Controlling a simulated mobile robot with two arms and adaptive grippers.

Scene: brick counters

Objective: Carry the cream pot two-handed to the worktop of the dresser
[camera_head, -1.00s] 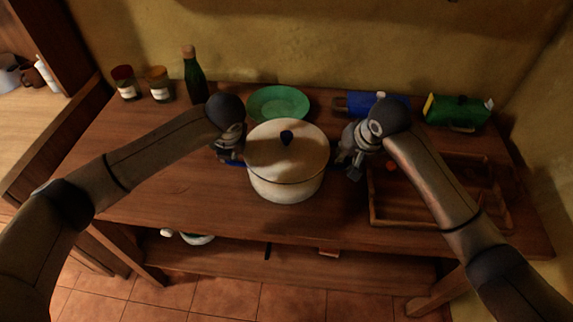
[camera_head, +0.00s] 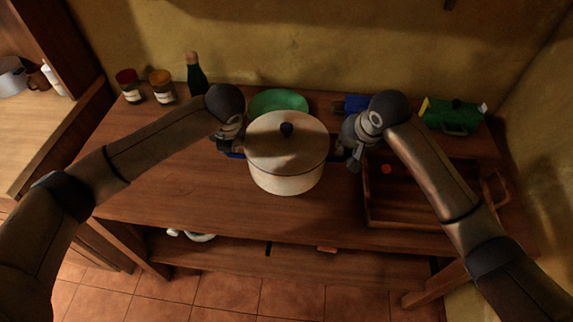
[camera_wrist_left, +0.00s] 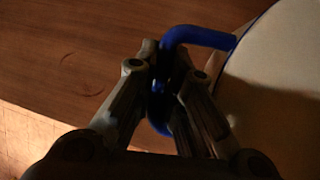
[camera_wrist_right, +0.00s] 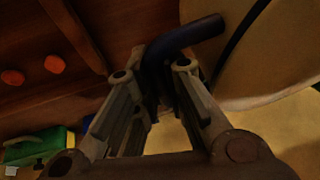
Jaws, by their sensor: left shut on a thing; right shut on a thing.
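The cream pot (camera_head: 286,180), lidded with a dark knob, is upright between my two grippers over the wooden table; it seems lifted, though a gap beneath is not clear. My left gripper (camera_head: 236,152) is shut on its left blue handle, which shows in the left wrist view (camera_wrist_left: 200,37). My right gripper (camera_head: 350,158) is shut on the right handle, dark blue in the right wrist view (camera_wrist_right: 188,38). The pot hides part of a green plate (camera_head: 279,99) behind it. I cannot tell which furniture is the dresser.
The table (camera_head: 165,195) has a wooden tray (camera_head: 410,222) at right, a green box (camera_head: 450,116) and a blue object (camera_head: 355,104) behind. Two jars (camera_head: 162,86) and a bottle (camera_head: 196,75) stand back left. Another wooden surface (camera_head: 35,115) lies at far left.

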